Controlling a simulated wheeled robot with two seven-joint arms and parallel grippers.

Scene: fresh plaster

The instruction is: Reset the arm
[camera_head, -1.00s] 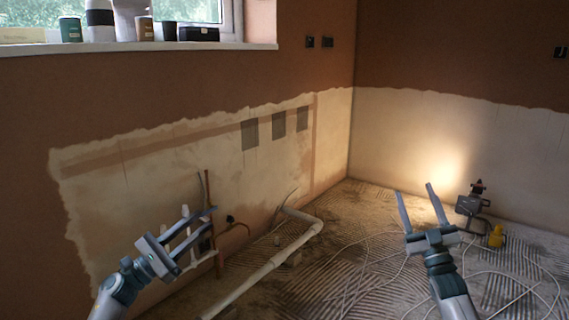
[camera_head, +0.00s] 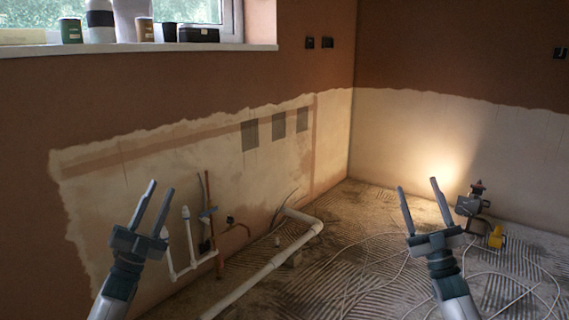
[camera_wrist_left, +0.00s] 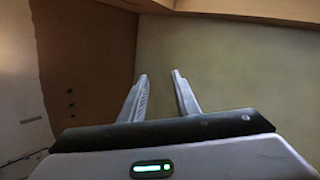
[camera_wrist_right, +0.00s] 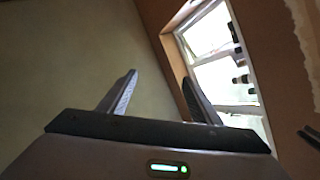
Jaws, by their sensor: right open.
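My left gripper (camera_head: 154,207) points up at the left of the head view, in front of the pale lower wall. Its two fingers stand apart with nothing between them; they also show apart in the left wrist view (camera_wrist_left: 160,80). My right gripper (camera_head: 420,198) points up at the right, in front of the corner and the lit wall. Its fingers are apart and empty; they also show spread in the right wrist view (camera_wrist_right: 160,85). Neither gripper touches anything visible.
White waste pipe (camera_head: 270,265) runs along the floor by the left wall, with upright pipes (camera_head: 190,240) near my left gripper. A work lamp (camera_head: 476,205), a yellow item (camera_head: 496,238) and loose cables (camera_head: 500,275) lie at right. Jars and boxes stand on the windowsill (camera_head: 130,47).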

